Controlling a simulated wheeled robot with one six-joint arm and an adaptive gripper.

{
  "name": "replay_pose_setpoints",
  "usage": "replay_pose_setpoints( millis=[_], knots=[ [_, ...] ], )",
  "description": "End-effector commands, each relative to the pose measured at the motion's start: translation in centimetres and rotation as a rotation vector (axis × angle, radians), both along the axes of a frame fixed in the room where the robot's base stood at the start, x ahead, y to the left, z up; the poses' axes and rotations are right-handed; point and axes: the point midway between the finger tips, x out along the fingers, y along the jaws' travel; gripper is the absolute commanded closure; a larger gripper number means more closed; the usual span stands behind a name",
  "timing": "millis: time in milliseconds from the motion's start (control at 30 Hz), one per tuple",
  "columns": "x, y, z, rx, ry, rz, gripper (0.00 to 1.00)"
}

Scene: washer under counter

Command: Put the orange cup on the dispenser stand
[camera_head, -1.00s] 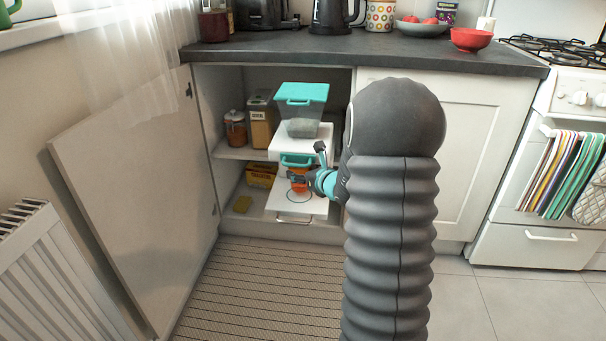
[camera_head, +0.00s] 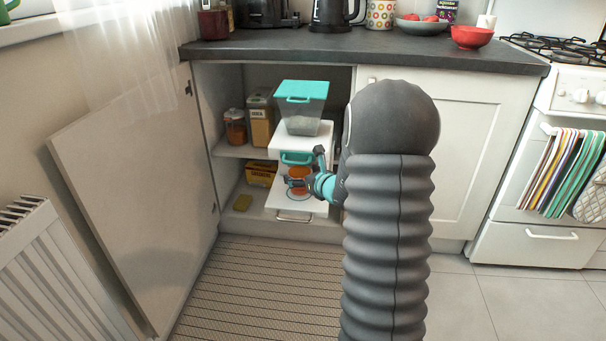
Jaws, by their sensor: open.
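The dispenser stand (camera_head: 290,207) is white and stands in the open cupboard. A clear container (camera_head: 302,116) with a teal lid sits on its top, and a teal spout part (camera_head: 297,158) shows below. The orange cup (camera_head: 299,171) is under the spout, over the ringed spot on the stand's base. I cannot tell whether its bottom touches the base. My gripper (camera_head: 307,168) is open at the cup, coming from the right. One finger is at the cup's upper right and the other crosses in front of it, hiding part of it. Contact is unclear.
The cupboard door (camera_head: 130,190) is swung open on the left. A jar (camera_head: 235,127) and a tan box (camera_head: 261,117) stand on the shelf. A yellow box (camera_head: 261,173) and a sponge-like block (camera_head: 242,203) are lower down. The closed right door (camera_head: 458,150) bounds the opening.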

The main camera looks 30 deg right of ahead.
Motion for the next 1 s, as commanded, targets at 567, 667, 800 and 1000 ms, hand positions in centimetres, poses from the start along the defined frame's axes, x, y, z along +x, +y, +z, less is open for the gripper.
replay_pose_setpoints(
  millis=[567,667,800,1000],
  knots=[
    [-5.9,-0.7,2.4,-0.001,-0.002,-0.004,0.09],
    [-7.8,-0.9,3.0,-0.002,-0.003,-0.004,0.09],
    [-9.8,-1.1,3.5,-0.001,-0.001,-0.003,0.09],
    [-11.2,-1.0,4.0,-0.005,0.000,0.006,0.09]
  ],
)
